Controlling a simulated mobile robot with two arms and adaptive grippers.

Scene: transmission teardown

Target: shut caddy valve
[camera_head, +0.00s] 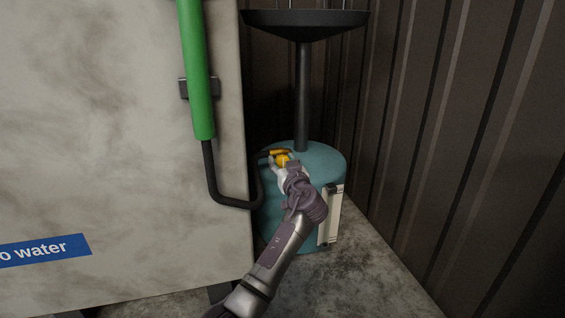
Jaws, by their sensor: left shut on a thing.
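The teal caddy (322,160) stands on the floor in the corner. A dark post (303,95) rises from its top to a wide black funnel pan (306,24). The yellow valve (281,155) sits on the left of the caddy's top. My left gripper (278,165) is at the valve and shut on it. The fingers partly hide the valve, so its exact handle angle is hard to tell. My right gripper is not in view.
A pale stained panel (110,130) fills the left side. A green tube (196,75) with a black hose (211,175) hangs along its edge. A dark corrugated wall (470,130) stands at the right. Bare concrete floor (365,280) lies in front of the caddy.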

